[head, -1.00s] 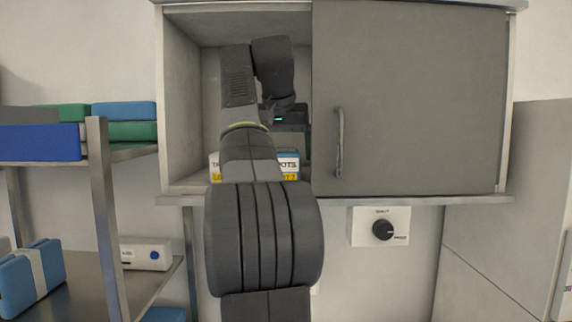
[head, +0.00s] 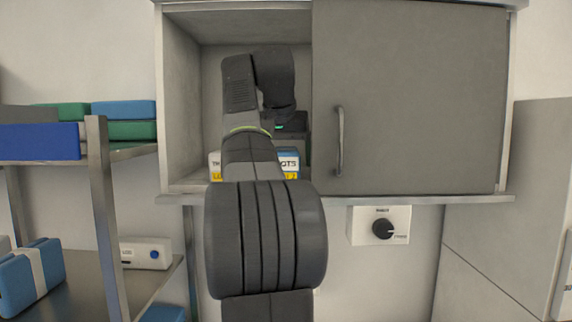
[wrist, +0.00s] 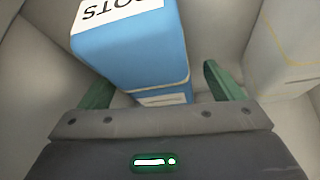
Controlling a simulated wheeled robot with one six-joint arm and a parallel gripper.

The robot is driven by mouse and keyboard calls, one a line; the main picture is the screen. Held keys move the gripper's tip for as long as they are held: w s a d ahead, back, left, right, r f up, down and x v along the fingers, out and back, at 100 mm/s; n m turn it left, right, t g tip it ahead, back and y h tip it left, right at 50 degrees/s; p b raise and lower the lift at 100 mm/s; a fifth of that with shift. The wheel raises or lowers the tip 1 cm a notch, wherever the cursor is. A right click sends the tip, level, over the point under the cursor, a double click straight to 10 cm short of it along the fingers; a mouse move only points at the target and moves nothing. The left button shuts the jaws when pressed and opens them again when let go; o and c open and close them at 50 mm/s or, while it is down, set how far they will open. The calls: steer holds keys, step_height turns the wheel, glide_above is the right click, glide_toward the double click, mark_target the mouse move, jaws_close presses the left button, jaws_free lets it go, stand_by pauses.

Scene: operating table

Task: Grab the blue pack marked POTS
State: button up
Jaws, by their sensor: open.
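The blue pack marked POTS (wrist: 130,52) stands in the open left part of the wall cabinet. In the head view only its right part (head: 289,162) shows beside my arm, with a white label reading "OTS" and a yellow strip below. In the wrist view its white label is at the top, and its near end lies between the two green fingers of my gripper (wrist: 158,88). The fingers are apart, one on each side of the pack, with a visible gap at the right finger. Contact on the left side cannot be told. In the head view my arm hides most of the gripper.
A pale pack (wrist: 285,50) stands to the right in the wrist view. Another white-labelled pack (head: 215,163) shows left of my arm. The cabinet's sliding door (head: 420,100) covers its right side. A metal shelf rack (head: 98,180) with blue and green packs stands left.

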steer(key=c, duration=1.3)
steer(key=shift+r, duration=0.1)
steer(key=shift+c, duration=0.2)
